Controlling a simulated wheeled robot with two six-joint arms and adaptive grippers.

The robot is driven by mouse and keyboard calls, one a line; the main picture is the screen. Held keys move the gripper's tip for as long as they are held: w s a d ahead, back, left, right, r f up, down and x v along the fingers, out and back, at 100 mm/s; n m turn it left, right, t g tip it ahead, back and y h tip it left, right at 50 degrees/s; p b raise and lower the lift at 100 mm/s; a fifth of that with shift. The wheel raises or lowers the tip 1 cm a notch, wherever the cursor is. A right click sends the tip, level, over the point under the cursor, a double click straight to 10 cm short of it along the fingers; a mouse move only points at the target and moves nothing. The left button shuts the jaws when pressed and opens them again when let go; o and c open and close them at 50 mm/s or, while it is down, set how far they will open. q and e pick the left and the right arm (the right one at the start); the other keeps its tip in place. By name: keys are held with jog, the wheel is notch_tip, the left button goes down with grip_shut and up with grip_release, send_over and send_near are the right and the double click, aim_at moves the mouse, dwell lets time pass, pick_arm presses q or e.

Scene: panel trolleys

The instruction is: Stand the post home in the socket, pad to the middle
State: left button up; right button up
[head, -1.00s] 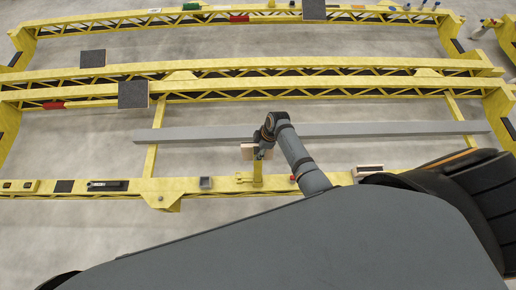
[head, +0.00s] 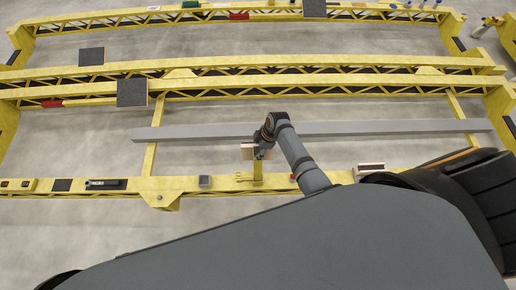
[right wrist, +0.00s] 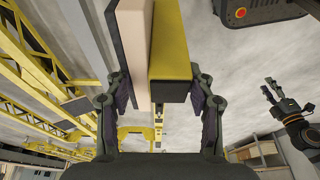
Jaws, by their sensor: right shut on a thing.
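My right gripper (head: 261,152) is shut on the yellow post (head: 257,172), over the near yellow beam (head: 330,180). In the right wrist view its fingers (right wrist: 160,104) grip both sides of the yellow post (right wrist: 171,45) and its pad (right wrist: 134,50), which has a pale layer and a dark face. In the head view the pad (head: 248,152) is on the post's left side. The post's foot meets the beam near a small yellow fitting; I cannot tell whether it is seated in the socket. My left gripper (right wrist: 270,92) shows in the right wrist view, open and empty.
Further yellow beams (head: 300,80) carry dark square pads (head: 131,93).

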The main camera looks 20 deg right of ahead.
jog(key=shift+f, duration=0.25)
dwell(0.5)
jog(key=shift+f+b, duration=1.6)
jog(key=shift+f, duration=0.45)
jog(key=o, duration=1.5)
jog(key=shift+s, duration=0.1)
jog(key=p+v, duration=0.8)
jog(key=shift+d, duration=0.1)
